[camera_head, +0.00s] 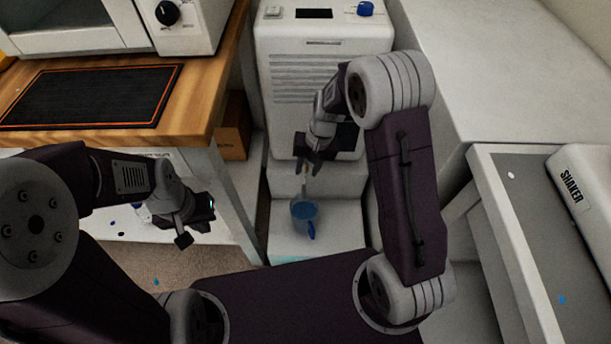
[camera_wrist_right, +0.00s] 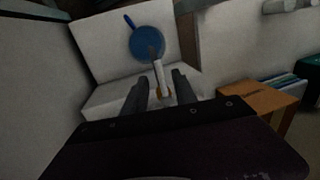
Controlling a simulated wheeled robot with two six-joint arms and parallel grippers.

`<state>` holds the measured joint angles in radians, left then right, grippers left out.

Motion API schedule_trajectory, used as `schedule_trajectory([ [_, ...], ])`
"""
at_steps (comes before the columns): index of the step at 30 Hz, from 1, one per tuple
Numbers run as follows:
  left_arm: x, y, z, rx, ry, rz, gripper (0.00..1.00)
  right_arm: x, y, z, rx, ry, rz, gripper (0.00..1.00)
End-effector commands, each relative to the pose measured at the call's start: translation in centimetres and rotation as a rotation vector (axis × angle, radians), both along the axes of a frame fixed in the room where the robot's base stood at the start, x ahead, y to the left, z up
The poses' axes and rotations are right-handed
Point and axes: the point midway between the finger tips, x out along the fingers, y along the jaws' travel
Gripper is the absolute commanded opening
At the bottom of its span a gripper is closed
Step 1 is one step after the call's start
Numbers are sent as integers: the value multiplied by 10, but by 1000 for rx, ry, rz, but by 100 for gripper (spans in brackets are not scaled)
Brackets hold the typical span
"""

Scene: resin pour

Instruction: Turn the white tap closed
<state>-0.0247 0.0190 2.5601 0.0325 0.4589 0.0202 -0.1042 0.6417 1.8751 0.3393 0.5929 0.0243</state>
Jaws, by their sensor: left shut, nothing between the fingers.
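A slim white piece (camera_wrist_right: 161,79), seemingly the white tap, shows between my right fingers in the right wrist view, with small orange bits near its base. In the head view my right gripper (camera_head: 308,165) is in front of the white machine (camera_head: 325,85), above a mug (camera_head: 304,210) holding blue liquid. In the wrist view its fingers (camera_wrist_right: 160,88) are apart on either side of the white piece, with gaps visible. In the head view the gripper largely hides the tap; its turn angle cannot be told. My left gripper (camera_head: 196,220) is shut and empty at the left.
The mug stands on the white step (camera_head: 340,225) below the machine, its handle toward the front. A wooden bench (camera_head: 205,85) with a black mat (camera_head: 95,95) is at the left. Blue spots lie on the floor.

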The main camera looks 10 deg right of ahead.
Motion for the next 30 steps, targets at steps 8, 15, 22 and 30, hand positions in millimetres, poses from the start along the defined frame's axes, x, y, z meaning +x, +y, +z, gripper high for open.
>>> schedule_trajectory([
  [8,0,0,-14,0,0,0,0,2,5,-26,1,-2,-1,33],
  [15,0,0,-13,0,0,0,0,1,5,-25,0,-1,-1,22],
  [22,0,0,-13,0,0,0,0,1,5,-25,0,-1,-1,0],
  [30,0,0,-13,0,0,0,0,1,5,-25,0,-1,-1,0],
])
